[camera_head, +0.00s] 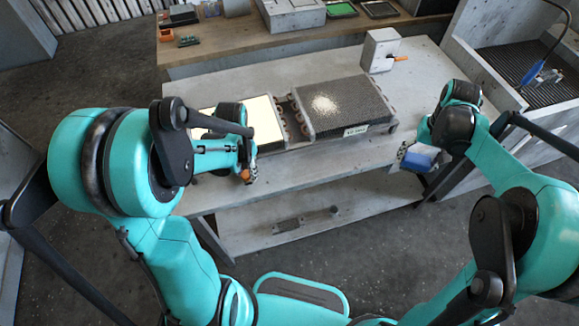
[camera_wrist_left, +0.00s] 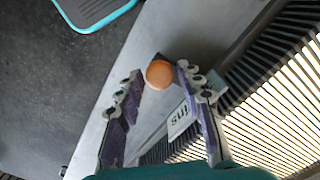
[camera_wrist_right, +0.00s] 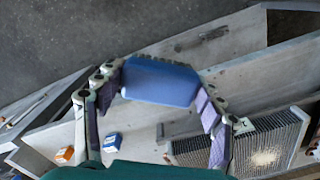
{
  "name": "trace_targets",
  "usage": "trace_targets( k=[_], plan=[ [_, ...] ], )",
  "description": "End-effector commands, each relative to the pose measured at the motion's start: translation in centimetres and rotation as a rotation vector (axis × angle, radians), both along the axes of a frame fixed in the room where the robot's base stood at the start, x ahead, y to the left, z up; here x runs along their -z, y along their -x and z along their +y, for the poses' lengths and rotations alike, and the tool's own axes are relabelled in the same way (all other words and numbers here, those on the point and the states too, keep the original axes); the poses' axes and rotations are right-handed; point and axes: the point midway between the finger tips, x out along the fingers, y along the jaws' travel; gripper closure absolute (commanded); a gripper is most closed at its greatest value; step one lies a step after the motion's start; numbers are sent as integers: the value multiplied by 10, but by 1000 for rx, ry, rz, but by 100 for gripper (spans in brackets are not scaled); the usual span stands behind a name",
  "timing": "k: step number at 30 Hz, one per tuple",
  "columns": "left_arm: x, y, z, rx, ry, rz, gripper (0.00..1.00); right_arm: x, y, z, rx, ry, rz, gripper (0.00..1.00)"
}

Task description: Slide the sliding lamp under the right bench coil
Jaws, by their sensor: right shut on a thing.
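The right bench coil (camera_head: 345,103) is a finned block with a pale dusty patch, unlit. It also shows in the right wrist view (camera_wrist_right: 285,135). The left bench coil (camera_head: 262,122) glows bright from light behind its fins. The sliding lamp's body is hidden under it; an orange knob (camera_head: 246,175), seemingly its handle, shows at the front. My left gripper (camera_head: 248,172) is at this knob. In the left wrist view its fingers are apart, with the knob (camera_wrist_left: 158,73) between or just beyond their tips. My right gripper (camera_wrist_right: 160,85) is shut on a blue block with bristles (camera_wrist_right: 158,80), held off the bench's right front.
A grey box (camera_head: 379,48) stands at the bench's back right. A lower shelf (camera_head: 270,222) holds a small bar. A wooden table (camera_head: 235,55) with parts is behind. A side basin with a dark grate (camera_head: 520,65) is at right. The bench front right is clear.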

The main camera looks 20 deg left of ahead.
Motion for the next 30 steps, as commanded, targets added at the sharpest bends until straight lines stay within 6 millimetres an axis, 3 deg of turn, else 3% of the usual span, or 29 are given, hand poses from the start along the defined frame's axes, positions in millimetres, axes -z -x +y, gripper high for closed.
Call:
trace_targets(
  k=[6, 10, 11, 17, 22, 26, 30],
  plan=[
    [0, 0, 0, 0, 0, 0, 63, 0, 0, 0, 0, 0, 0, 59],
    [0, 0, 0, 0, 0, 0, 97, 0, 0, 0, 0, 0, 0, 59],
    [0, 0, 0, 0, 0, 0, 100, 0, 0, 0, 0, 0, 0, 59],
    [0, -1, -2, 1, 0, 0, 100, 0, 0, 0, 0, 0, 0, 59],
    [0, -9, -15, 4, 0, -1, 100, 2, 0, 0, 0, 0, 0, 59],
    [1, -24, -39, 7, 1, -1, 100, 5, 0, 0, 0, 0, 0, 59],
    [1, -46, -76, 10, 1, -1, 100, 9, 0, 0, 0, 0, 0, 59]
  ],
)
